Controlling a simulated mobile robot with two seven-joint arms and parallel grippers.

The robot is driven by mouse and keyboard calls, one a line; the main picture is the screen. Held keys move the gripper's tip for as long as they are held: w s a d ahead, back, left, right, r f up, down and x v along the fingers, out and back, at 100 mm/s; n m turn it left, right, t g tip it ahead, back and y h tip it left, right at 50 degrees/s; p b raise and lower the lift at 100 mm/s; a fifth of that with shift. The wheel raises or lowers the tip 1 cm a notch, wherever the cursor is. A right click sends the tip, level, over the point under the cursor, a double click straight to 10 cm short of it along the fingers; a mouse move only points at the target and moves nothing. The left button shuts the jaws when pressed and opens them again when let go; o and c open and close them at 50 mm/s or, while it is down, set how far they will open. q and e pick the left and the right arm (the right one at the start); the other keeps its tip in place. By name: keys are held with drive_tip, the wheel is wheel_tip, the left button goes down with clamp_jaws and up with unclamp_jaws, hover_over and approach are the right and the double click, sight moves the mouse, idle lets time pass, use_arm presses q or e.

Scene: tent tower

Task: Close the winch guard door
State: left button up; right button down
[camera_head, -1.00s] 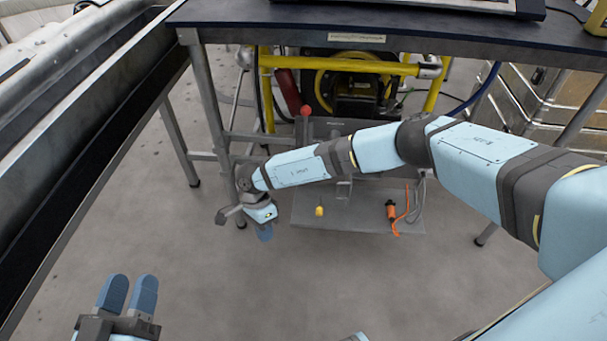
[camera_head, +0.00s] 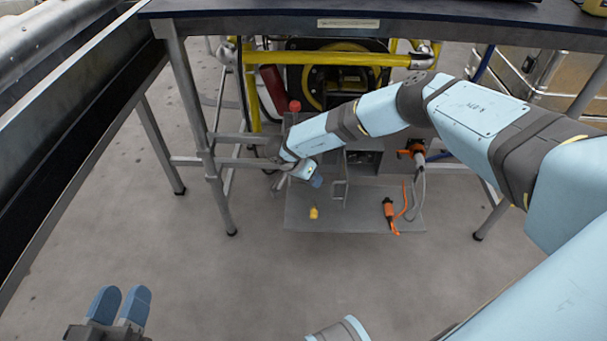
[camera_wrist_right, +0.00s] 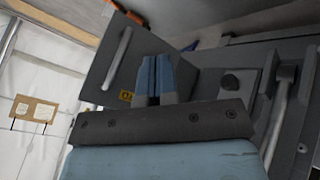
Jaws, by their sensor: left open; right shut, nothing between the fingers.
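My right gripper (camera_head: 317,181) is in front of the winch unit under the bench, its blue fingers shut and empty. In the right wrist view the fingers (camera_wrist_right: 154,78) stand together in front of a grey panel (camera_wrist_right: 97,75) with a bar handle (camera_wrist_right: 117,58) and a small yellow label. This looks like the guard door; it stands at an angle to the grey housing on the right. Contact with the fingers cannot be told. In the head view my right arm hides much of this area; a metal handle (camera_head: 340,191) shows beside the gripper. My left gripper (camera_head: 119,305) is open and empty, low at the left.
Floor in front is clear.

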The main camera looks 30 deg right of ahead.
drive_tip(key=s, duration=0.1)
drive_tip(key=s+d, duration=0.1)
drive_tip(key=s, duration=0.1)
drive_tip(key=shift+d+r, duration=0.2)
drive_tip(key=shift+d, duration=0.1)
